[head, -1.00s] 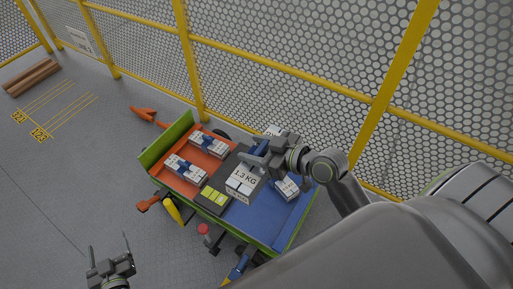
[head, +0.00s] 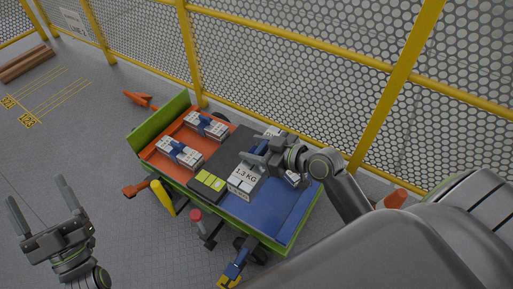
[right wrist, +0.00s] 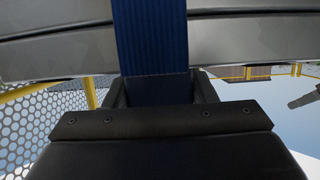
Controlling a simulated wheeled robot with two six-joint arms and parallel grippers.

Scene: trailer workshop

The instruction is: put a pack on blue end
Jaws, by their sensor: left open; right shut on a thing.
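A pale pack marked 1.3 KG (head: 243,180) with a blue strap is in my right gripper (head: 258,159), which is shut on the strap. In the head view the pack overlaps the border of the trailer's dark middle and its blue end (head: 265,213); whether it touches the bed I cannot tell. In the right wrist view the blue strap (right wrist: 150,40) runs between the fingers. Another pack (head: 292,179) shows on the blue end, partly hidden by my gripper. Two strapped packs, one farther (head: 206,126) and one nearer (head: 180,153), lie on the orange end. My left gripper (head: 42,203) is open and empty, left of the trailer.
Yellow-green blocks (head: 209,180) lie on the dark middle. A pale item (head: 271,132) shows behind my right gripper. The green side wall (head: 160,121) edges the trailer. A mesh fence (head: 290,75) stands close behind. The front part of the blue end is clear.

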